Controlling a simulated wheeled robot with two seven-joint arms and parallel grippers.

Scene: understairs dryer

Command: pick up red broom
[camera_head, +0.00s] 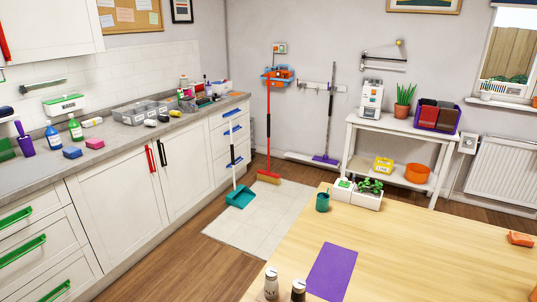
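The red broom (268,126) stands upright near the back wall, between the end of the kitchen counter and the white side table. It has a long red handle with a dark grip section and a red head with pale bristles (268,177) at floor level. Its upper end is by a blue and orange holder (277,74) on the wall; I cannot tell whether it hangs there or leans. Neither of my grippers shows in the head view.
A teal dustpan (240,197) with a tall handle stands left of the broom. A purple mop (327,158) stands to its right. The wooden table (415,250) fills the lower right; the counter (110,145) runs along the left.

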